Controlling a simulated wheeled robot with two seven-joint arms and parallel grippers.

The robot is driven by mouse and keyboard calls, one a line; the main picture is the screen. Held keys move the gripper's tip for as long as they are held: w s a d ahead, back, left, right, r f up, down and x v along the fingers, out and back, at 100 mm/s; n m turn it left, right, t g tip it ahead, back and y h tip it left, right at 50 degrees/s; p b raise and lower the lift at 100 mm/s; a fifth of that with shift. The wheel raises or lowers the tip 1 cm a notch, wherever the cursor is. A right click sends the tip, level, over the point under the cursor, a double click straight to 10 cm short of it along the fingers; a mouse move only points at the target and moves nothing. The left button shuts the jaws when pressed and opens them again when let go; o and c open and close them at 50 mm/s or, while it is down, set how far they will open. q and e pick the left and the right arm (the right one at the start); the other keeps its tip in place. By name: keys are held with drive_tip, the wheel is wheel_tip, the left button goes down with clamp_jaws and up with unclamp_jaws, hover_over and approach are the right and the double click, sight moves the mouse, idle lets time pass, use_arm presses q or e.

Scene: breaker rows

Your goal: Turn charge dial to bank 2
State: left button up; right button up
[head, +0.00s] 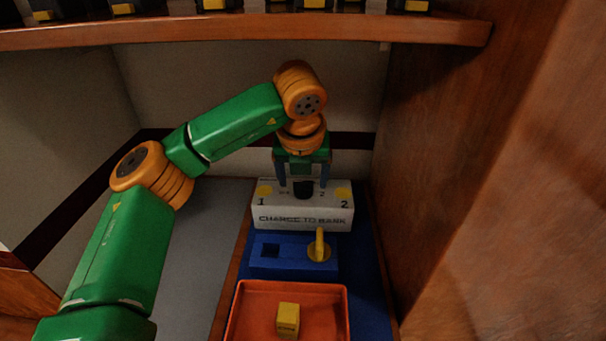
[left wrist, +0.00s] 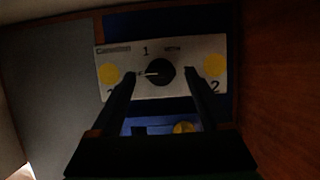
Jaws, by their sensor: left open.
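The charge dial is a black round knob (left wrist: 160,72) with a white pointer line, on a light grey box (head: 303,217) lettered "CHARGE TO BANK". In the left wrist view the pointer line points left, towards the yellow disc (left wrist: 109,74) on that side. The box carries a 1 at its left and a 2 at its right, each by a yellow disc. My left gripper (head: 303,190) points down over the box. Its open fingers (left wrist: 160,82) stand on either side of the knob; I cannot tell whether they touch it. My right gripper is not in view.
In front of the box is a blue block (head: 285,262) with a square hole and a yellow lever (head: 319,246). Nearer is an orange tray (head: 240,315) holding a yellow cube (head: 288,319). A wooden wall (head: 480,190) stands close on the right, a shelf (head: 240,31) above.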

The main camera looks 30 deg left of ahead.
use_arm(q)
drive_tip(key=shift+f, duration=0.25)
clamp_jaws()
